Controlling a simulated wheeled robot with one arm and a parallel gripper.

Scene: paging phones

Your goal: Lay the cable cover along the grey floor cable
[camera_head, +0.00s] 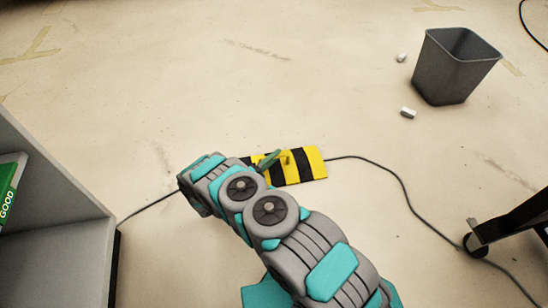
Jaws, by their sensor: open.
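The cable cover (309,165), a flat strip with yellow and black stripes, lies on the floor in the middle of the view. Its left part is hidden behind my arm. The grey floor cable (395,178) meets the cover's right end and curves away to the right. The cable also shows to the left of my arm, running toward the grey cabinet. No cable shows on top of the visible part of the cover. My arm partly hides the gripper.
A grey waste bin (446,75) stands at the upper right, with two small white pieces (408,112) near it. A grey cabinet (60,225) with a green book (10,190) is at left. A dark wheeled leg (505,225) stands at right. Floor beyond the cover is clear.

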